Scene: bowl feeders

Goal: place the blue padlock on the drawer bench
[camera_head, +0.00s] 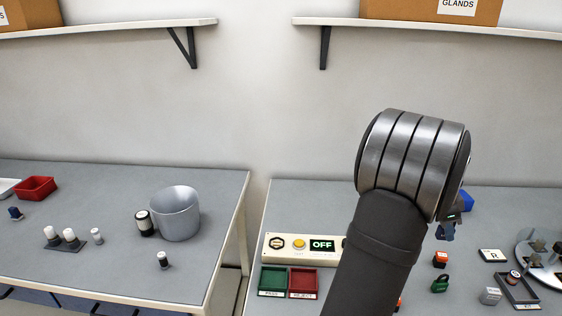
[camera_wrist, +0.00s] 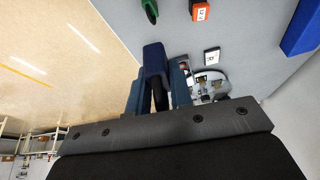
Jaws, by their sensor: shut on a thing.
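My gripper (camera_wrist: 158,92) is shut on the blue padlock (camera_wrist: 154,60), whose dark blue body and dark shackle show between the fingers in the wrist view. In the head view, my arm hides most of the gripper, and a dark blue part of the held group (camera_head: 446,232) shows above the right bench. Two grey-topped benches are in view, a left bench (camera_head: 105,265) and a right bench (camera_head: 300,215).
The left bench carries a grey bucket (camera_head: 176,215), a red bin (camera_head: 36,188) and small parts. The right bench carries a control box (camera_head: 275,243), green and red trays, a green padlock (camera_head: 440,284), an orange block (camera_head: 440,259) and a round tray (camera_head: 528,260). A gap separates the benches.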

